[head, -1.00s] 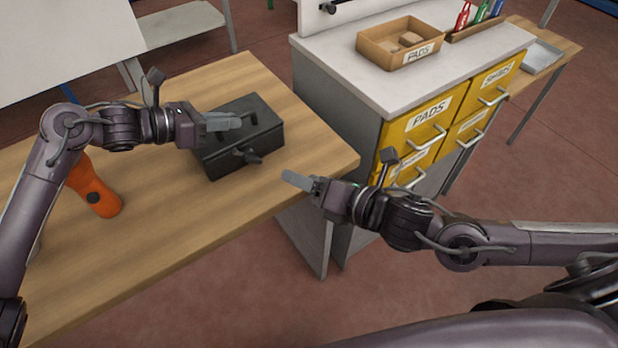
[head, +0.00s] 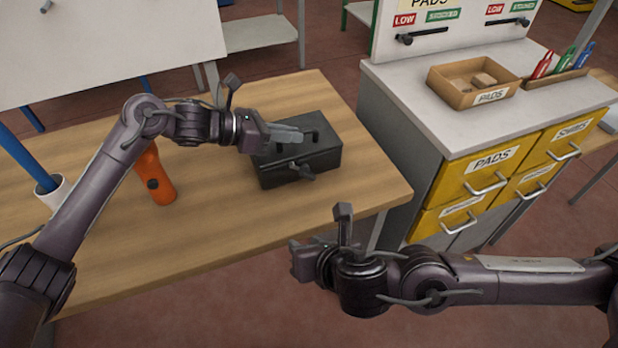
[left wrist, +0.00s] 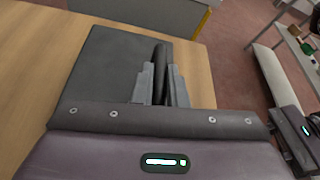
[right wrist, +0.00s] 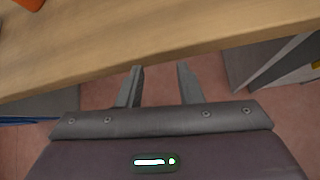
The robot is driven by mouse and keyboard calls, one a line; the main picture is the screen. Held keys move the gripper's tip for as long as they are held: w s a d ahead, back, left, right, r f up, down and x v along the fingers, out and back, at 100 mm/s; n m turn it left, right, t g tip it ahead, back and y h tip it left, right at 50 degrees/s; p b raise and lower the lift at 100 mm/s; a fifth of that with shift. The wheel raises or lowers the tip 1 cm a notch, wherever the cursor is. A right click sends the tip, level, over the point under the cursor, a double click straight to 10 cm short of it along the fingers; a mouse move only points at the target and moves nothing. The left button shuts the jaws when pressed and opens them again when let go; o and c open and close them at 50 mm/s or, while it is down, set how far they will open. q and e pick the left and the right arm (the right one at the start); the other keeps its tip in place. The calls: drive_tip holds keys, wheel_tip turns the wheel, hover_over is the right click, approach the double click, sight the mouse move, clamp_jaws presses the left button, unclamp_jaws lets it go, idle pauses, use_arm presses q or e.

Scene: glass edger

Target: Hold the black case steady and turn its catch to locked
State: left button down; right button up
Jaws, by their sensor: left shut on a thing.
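The black case (head: 325,160) stands on the wooden table near its right end. It also shows in the left wrist view (left wrist: 100,65). Its dark catch (head: 303,171) sticks out from the front face; I cannot tell its exact setting. My left gripper (head: 296,135) is at the top of the case, shut on its handle. The left wrist view shows the dark handle (left wrist: 161,58) between the fingers (left wrist: 160,85). My right gripper (head: 300,258) is off the table's front edge, nearer to me than the case. Its fingers (right wrist: 160,85) are apart with nothing between them.
The wooden table (head: 230,225) is clear in front of the case. An orange tool (head: 155,175) and a white cup (head: 53,192) are to the left. A cabinet with yellow drawers (head: 480,180) stands at the right, with a cardboard box (head: 472,82) on top.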

drive_tip(key=shift+s+a+r+n+t+h, duration=0.15)
drive_tip(key=shift+a+n+h, duration=0.1)
drive_tip(key=shift+n, duration=0.2)
drive_tip(key=shift+w+a+r+n+t+h, duration=0.15)
drive_tip(key=shift+n+h, duration=0.1)
drive_tip(key=shift+n, duration=0.2)
drive_tip(key=shift+n+t+h, duration=0.3)
drive_tip(key=shift+n+h, duration=0.1)
drive_tip(key=shift+n, duration=0.2)
drive_tip(key=n+t+h, duration=0.2)
drive_tip(key=n+t, duration=0.3)
approach(308, 177)
drive_tip(key=x, duration=0.9)
drive_tip(key=shift+w+f, duration=0.1)
drive_tip(key=shift+w, duration=0.05)
clamp_jaws()
